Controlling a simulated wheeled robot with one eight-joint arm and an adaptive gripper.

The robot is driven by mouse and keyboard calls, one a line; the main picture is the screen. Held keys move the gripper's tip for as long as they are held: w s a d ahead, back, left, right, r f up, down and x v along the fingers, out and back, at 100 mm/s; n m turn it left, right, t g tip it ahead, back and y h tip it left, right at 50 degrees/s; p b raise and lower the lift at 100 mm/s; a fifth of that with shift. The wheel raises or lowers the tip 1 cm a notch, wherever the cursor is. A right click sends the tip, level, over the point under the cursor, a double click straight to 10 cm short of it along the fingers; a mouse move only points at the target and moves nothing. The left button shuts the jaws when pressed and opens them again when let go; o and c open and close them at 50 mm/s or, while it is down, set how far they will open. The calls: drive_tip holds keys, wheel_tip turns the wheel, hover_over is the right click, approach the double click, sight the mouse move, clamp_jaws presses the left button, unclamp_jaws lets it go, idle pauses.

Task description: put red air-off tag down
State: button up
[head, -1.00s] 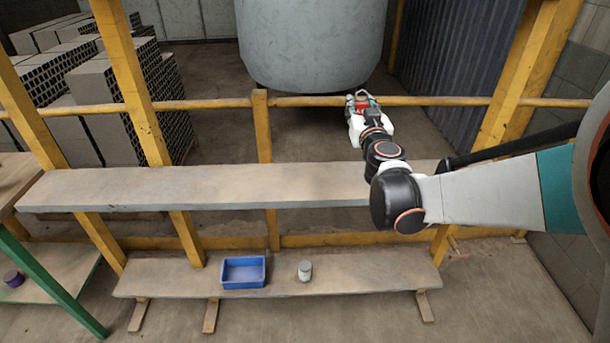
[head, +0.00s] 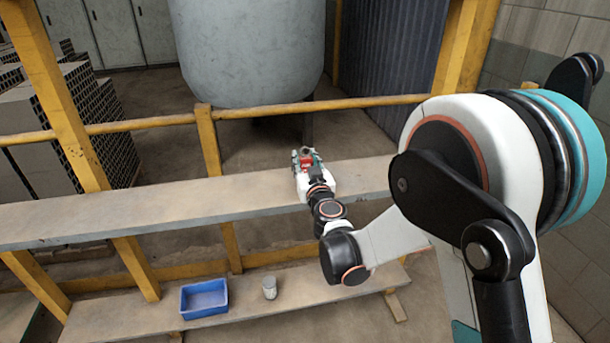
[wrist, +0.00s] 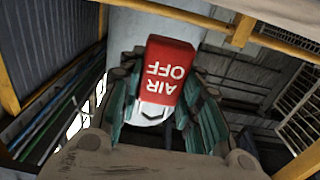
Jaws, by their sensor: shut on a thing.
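The red tag (wrist: 170,68) with white "AIR OFF" lettering is held between my gripper's fingers; the lettering reads upside down in the wrist view. My gripper (head: 305,152) is shut on it, and a small part of the red (head: 307,164) shows between the fingers in the head view. The gripper appears over the upper plank (head: 130,212), near its right part. I cannot tell how high above the plank it is. In the wrist view the fingers (wrist: 158,95) flank the tag, and its lower end is partly hidden.
A blue bin (head: 204,299) and a grey can (head: 269,288) stand on the lower plank (head: 125,318). A yellow rail (head: 370,103) and posts (head: 208,150) run behind the upper plank, with a large grey tank (head: 250,50) beyond. The upper plank's left stretch is clear.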

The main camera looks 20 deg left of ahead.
drive_tip(key=shift+f+b, duration=0.55)
drive_tip(key=shift+f, duration=1.25)
drive_tip(key=shift+f, duration=0.1)
drive_tip(key=o, duration=1)
drive_tip(key=shift+c, duration=0.2)
drive_tip(key=shift+s, duration=0.15)
drive_tip(key=p+v, duration=0.1)
drive_tip(key=v, duration=1)
drive_tip(key=shift+s+d, duration=0.3)
